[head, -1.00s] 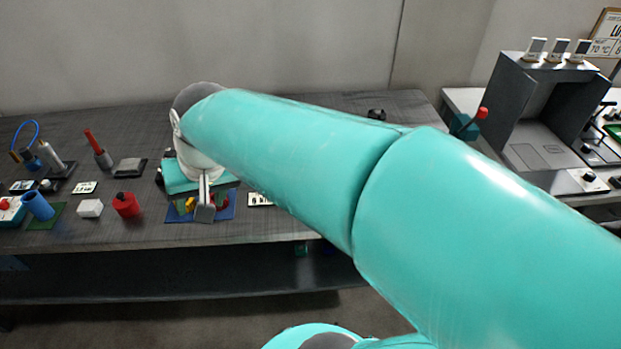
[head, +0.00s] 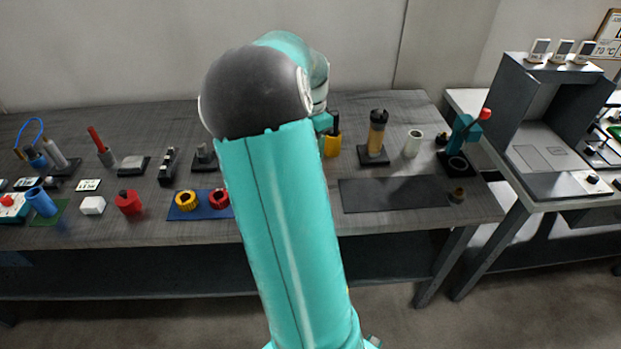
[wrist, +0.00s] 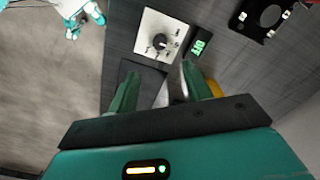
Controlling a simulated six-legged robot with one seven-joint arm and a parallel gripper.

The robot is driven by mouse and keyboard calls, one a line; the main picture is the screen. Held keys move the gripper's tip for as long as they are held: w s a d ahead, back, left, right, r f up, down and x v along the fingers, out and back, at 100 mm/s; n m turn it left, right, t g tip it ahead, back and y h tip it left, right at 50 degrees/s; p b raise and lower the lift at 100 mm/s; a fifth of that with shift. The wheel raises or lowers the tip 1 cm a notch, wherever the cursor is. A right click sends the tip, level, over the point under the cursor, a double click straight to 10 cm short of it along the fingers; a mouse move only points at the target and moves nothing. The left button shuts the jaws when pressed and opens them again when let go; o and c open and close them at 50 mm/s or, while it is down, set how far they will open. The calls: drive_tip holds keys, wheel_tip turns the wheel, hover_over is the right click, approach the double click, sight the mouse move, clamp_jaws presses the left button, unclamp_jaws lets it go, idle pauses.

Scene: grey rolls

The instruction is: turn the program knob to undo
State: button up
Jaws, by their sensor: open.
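The program knob (wrist: 160,41) is a black round knob on a square white plate (wrist: 147,31) with small marks around it, in the upper middle of the wrist view. The marks are too small to read. A small display with green characters (wrist: 199,43) sits just right of the plate. My gripper (wrist: 157,78) is open, with one green finger on each side and the knob just beyond the fingertips, apart from them. No finger touches the knob in this view. In the head view my arm hides the knob and the gripper.
A dark mat (head: 395,193) lies to the right of my arm. Behind it stand a yellow bottle (head: 333,140), a black-and-tan cylinder (head: 377,132) and a white cup (head: 413,143). Left of the arm are yellow and red rings on a blue mat (head: 208,213). The bench's front edge is close to the plate.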

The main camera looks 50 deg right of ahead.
wheel_tip(320, 180, down, 13)
drive_tip(key=shift+f, duration=0.1)
idle(0.3)
drive_tip(key=c, duration=1)
